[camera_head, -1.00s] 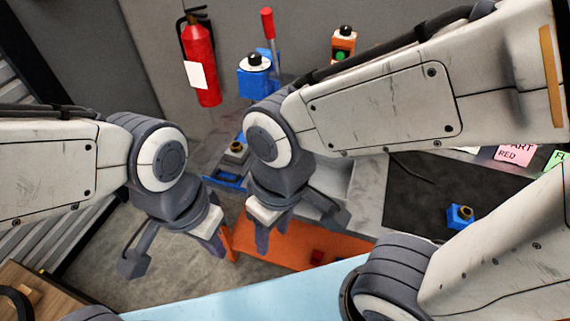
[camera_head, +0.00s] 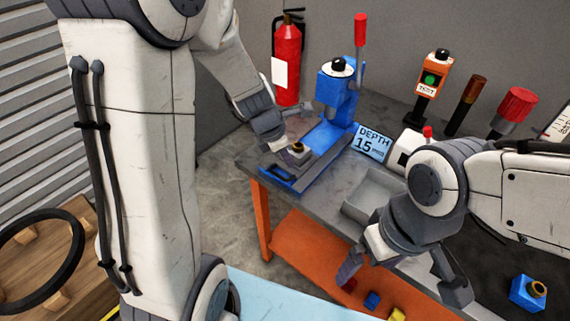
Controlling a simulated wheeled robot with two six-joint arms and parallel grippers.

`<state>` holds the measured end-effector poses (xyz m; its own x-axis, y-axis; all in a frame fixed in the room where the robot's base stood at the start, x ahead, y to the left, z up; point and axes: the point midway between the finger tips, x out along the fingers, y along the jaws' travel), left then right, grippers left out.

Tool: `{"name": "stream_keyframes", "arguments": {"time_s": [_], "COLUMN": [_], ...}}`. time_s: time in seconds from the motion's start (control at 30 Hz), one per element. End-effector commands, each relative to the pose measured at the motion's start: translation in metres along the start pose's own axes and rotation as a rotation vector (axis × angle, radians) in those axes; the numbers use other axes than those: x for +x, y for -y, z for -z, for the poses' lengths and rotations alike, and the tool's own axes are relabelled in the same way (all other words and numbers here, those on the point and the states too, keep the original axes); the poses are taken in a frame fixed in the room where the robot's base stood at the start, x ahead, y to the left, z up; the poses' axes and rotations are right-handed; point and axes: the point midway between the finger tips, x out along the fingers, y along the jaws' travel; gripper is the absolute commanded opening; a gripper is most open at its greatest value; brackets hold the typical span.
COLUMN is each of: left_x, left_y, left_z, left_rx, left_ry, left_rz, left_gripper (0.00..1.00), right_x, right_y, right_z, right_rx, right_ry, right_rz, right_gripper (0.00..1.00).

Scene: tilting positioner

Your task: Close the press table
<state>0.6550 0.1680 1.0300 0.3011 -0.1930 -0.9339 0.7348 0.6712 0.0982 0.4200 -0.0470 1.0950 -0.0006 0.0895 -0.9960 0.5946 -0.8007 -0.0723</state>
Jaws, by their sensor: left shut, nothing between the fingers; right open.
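The blue press (camera_head: 338,92) with a red lever stands at the back of the grey bench. Its blue press table (camera_head: 318,152) extends forward from under the press head, with a dark handle (camera_head: 278,175) at its front end. A grey block with a brass-coloured part (camera_head: 298,149) sits on the table, in front of the press column. My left gripper (camera_head: 284,142) is shut and empty, close to this block on its left; I cannot tell whether it touches. My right gripper (camera_head: 350,268) is open and empty, in front of the bench, over the orange lower shelf.
A "DEPTH 15" sign (camera_head: 371,143) stands right of the press. A grey tray (camera_head: 367,205) lies on the bench. An orange box with a green button (camera_head: 432,78) and red-topped tools stand behind. A blue block (camera_head: 528,292) sits on the black mat. A fire extinguisher (camera_head: 287,62) is at the wall.

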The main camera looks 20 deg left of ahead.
Motion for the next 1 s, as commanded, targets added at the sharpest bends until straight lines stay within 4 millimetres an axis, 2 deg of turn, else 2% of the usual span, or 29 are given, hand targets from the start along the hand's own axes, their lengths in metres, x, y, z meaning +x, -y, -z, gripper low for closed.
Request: {"name": "stream_keyframes", "arguments": {"time_s": [0.03, 0.1, 0.23, 0.37, 0.7, 0.83, 1.0], "left_x": [0.008, 0.013, 0.021, 0.036, 0.097, 0.111, 0.118], "left_y": [-0.018, -0.035, -0.05, -0.053, -0.056, -0.058, -0.059], "left_z": [0.013, 0.024, 0.035, 0.037, 0.037, 0.036, 0.036], "left_rx": [-0.155, -0.315, -0.469, -0.494, -0.488, -0.486, -0.485], "left_ry": [-0.004, -0.002, 0.002, 0.003, 0.002, 0.003, 0.003], "left_rz": [-0.024, -0.053, -0.08, -0.084, -0.082, -0.082, -0.083], "left_gripper": [0.0, 0.0, 0.0, 0.0, 0.0, 0.0, 0.0], "right_x": [0.003, 0.004, 0.006, 0.014, 0.045, 0.052, 0.054], "right_y": [0.0, 0.0, -0.001, -0.001, -0.003, -0.004, -0.004], "right_z": [0.0, 0.0, 0.0, -0.001, -0.003, -0.003, -0.003], "right_rx": [0.0, 0.0, 0.0, 0.0, 0.0, 0.0, 0.0], "right_ry": [0.0, 0.0, 0.0, 0.0, 0.0, 0.0, 0.0], "right_rz": [0.0, 0.0, 0.0, 0.0, 0.0, 0.0, 0.0], "right_gripper": [1.0, 1.0, 1.0, 1.0, 1.0, 1.0, 1.0]}}
